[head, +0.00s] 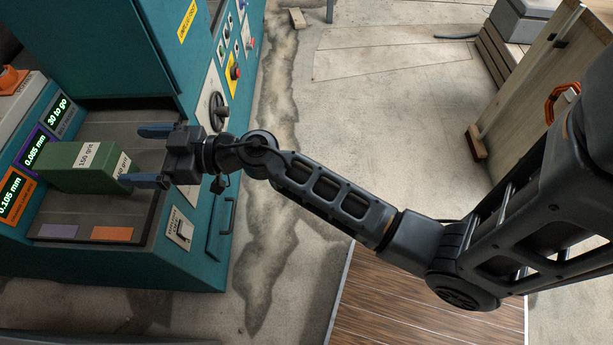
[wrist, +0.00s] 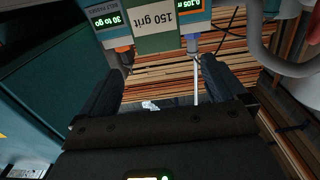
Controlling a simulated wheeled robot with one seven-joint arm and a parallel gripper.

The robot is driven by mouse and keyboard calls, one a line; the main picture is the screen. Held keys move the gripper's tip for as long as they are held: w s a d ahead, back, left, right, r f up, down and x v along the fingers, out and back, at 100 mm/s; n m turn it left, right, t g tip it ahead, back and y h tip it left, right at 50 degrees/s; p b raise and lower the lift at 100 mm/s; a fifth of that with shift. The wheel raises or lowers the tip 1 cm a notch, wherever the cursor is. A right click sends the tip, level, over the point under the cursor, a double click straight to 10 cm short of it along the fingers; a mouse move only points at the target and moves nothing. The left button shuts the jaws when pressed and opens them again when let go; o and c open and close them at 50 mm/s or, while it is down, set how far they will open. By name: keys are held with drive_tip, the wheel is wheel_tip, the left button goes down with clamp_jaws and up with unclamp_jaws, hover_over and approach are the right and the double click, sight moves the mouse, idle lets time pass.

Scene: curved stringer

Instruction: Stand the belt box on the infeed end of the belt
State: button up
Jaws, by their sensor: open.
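The belt box is a green block (head: 80,165) with white labels, lying on the dark belt (head: 140,215) of the teal machine in the head view. In the wrist view its green end (wrist: 155,42) reads "150 grit" upside down, at the top centre. My gripper (head: 148,156) is open at the box's right end, with one blue finger on the far side and one on the near side. In the wrist view the gripper (wrist: 155,80) shows its fingers apart with the box end beyond them. I cannot tell whether the fingers touch the box.
Lit displays (head: 38,152) stand along the belt's left side. Two coloured patches (head: 113,233) mark its near edge. The machine's control panel (head: 225,70), with a handwheel (head: 218,105), is close to my wrist.

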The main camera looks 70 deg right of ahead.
drive_tip(key=s+a+r+m+g+h, duration=0.1)
drive_tip(key=s+r+h, duration=0.1)
drive_tip(key=s, duration=1.7)
drive_tip(key=s+a+r+m+g+h, duration=0.1)
drive_tip(key=s+r+m+h, duration=0.1)
drive_tip(key=s, duration=1.6)
wheel_tip(320, 180, up, 2)
drive_tip(key=shift+s+r+m+h, duration=0.3)
drive_tip(key=shift+s+h, duration=0.1)
drive_tip(key=shift+h, duration=0.4)
drive_tip(key=shift+c, duration=0.5)
